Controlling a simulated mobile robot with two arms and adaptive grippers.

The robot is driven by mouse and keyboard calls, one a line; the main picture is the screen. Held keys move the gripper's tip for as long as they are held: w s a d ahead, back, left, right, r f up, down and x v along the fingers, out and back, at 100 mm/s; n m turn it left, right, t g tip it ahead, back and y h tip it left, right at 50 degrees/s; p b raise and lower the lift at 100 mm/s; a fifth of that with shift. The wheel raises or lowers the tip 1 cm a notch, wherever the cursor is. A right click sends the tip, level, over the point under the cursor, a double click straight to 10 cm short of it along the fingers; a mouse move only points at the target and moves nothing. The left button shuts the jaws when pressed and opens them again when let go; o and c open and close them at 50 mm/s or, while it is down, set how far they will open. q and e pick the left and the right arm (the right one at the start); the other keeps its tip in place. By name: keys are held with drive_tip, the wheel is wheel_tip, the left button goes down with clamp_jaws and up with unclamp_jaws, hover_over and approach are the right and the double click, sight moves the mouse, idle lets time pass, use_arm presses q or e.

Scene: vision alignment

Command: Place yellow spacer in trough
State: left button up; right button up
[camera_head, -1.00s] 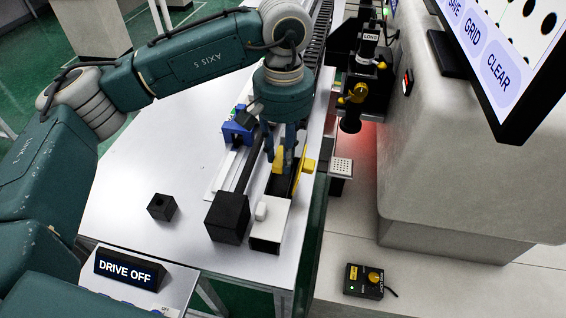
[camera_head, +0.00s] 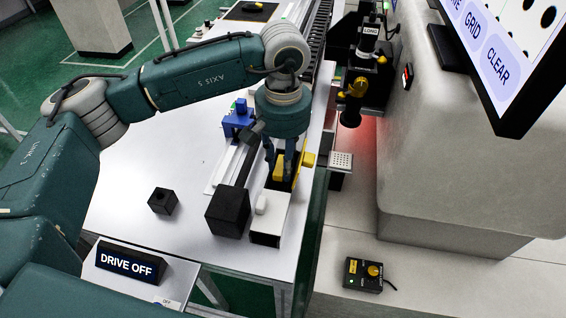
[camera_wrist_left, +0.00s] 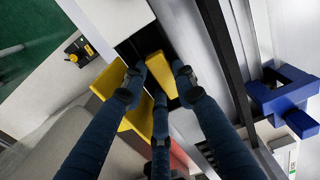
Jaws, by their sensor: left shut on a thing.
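The yellow spacer (camera_head: 279,171) is a small upright block between the fingertips of my left gripper (camera_head: 284,160). In the left wrist view the spacer (camera_wrist_left: 158,68) sits between the fingers of the left gripper (camera_wrist_left: 160,80), which is shut on it. The spacer is over or in the dark trough (camera_head: 283,185), behind the white block (camera_head: 268,222). I cannot tell whether its lower end touches the trough floor. The fingers hide part of it. My right gripper is not in view.
A yellow bracket (camera_head: 309,160) stands close on the right of the trough. A black block (camera_head: 228,211) and dark rail lie left, with a blue fixture (camera_head: 237,120) behind. A small black cube (camera_head: 162,201) stands on the otherwise clear left tabletop.

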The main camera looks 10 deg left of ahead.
use_arm(q)
drive_tip(key=shift+s+f, duration=0.2)
drive_tip(key=shift+f, duration=0.35)
drive_tip(key=o, duration=1)
drive_tip(key=shift+s, duration=0.1)
drive_tip(key=shift+f, duration=0.1)
drive_tip(key=shift+w+a, duration=0.1)
drive_tip(key=shift+w, duration=0.1)
